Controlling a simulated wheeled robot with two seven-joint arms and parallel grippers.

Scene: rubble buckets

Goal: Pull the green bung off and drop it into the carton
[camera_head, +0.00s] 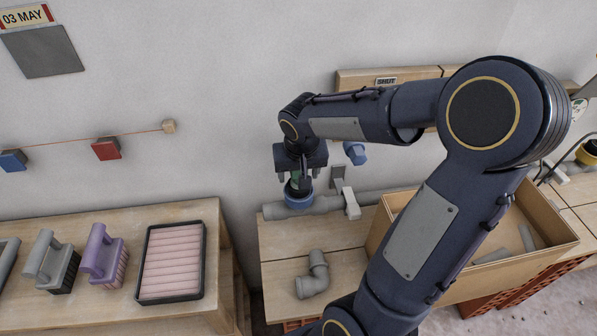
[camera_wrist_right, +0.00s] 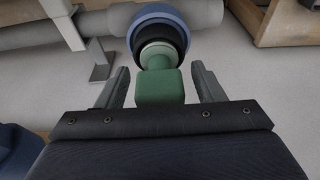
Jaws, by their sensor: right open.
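The green bung (camera_wrist_right: 160,86) has a square grip and a round pale-green flange. It sits in the black and blue collar (camera_wrist_right: 158,20) of a grey pipe (camera_head: 330,203). In the head view the bung (camera_head: 295,182) is mostly hidden by my right gripper (camera_head: 299,184), which points down over the collar. In the wrist view the right gripper (camera_wrist_right: 162,80) is open, one finger on each side of the bung's grip, with gaps on both sides. The carton (camera_head: 558,246) stands open at the right, partly behind my right arm, with grey pipe pieces inside. My left gripper is out of view.
A grey pipe elbow (camera_head: 313,277) lies on the bench in front of the pipe. A grey bracket (camera_head: 346,195) stands at the pipe, right of the collar. A blue fitting (camera_head: 355,152) is behind it. Brushes (camera_head: 103,257) and a black-rimmed tray (camera_head: 148,262) occupy the left bench.

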